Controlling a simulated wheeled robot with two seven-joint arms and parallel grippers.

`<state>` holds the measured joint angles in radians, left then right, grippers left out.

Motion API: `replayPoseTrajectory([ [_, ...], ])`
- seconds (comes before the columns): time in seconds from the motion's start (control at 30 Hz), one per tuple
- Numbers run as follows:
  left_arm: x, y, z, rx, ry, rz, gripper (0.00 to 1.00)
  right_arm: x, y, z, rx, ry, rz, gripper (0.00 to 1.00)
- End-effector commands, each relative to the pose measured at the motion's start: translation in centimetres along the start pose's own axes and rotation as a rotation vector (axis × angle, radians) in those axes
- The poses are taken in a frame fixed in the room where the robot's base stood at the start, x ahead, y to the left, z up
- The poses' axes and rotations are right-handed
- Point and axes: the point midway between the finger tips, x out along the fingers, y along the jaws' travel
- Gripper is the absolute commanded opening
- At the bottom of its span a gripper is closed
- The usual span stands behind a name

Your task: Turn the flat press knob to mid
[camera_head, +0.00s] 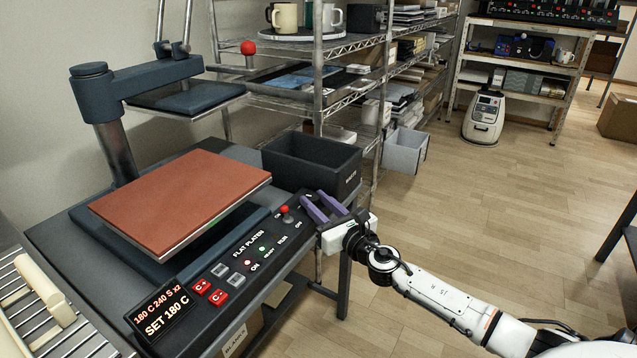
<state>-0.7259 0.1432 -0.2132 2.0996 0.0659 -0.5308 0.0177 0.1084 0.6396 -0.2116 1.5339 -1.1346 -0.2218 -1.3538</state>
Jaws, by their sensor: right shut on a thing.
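The flat press has a brown-red platen (180,195) and a black control panel (215,262) along its front edge. The panel carries a "FLAT PLATEN" label, a red-tipped switch (284,210), lit lamps and a display reading SET 180 C. My right gripper (316,206) is at the panel's far right end, just right of the switch. Its purple fingers are closed on the flat press knob, which they mostly hide; I cannot read the knob's setting. My left gripper is out of view.
The press's upper plate (187,97) is swung away behind the platen. A dark bin (311,165) stands close behind my right gripper. Wire shelving (340,75) with mugs stands behind. A wire rack (30,300) is at lower left. The wooden floor at right is open.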

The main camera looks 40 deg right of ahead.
Motion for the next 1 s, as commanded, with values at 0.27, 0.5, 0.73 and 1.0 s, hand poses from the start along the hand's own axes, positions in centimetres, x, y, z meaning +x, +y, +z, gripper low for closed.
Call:
replayPoseTrajectory([
  [0.27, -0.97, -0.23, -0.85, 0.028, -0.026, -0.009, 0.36, 0.06, 0.49, 0.18, 0.003, 0.001, -0.148, 0.05],
  [0.5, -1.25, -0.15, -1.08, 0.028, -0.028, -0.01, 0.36, 0.08, 0.52, -0.03, 0.001, 0.0, -0.204, 0.05],
  [0.73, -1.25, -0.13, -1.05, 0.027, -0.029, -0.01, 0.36, 0.09, 0.48, -0.14, 0.0, 0.0, -0.214, 0.05],
  [1.0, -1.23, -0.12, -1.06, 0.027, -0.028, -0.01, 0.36, 0.09, 0.46, -0.13, 0.0, 0.0, -0.213, 0.36],
])
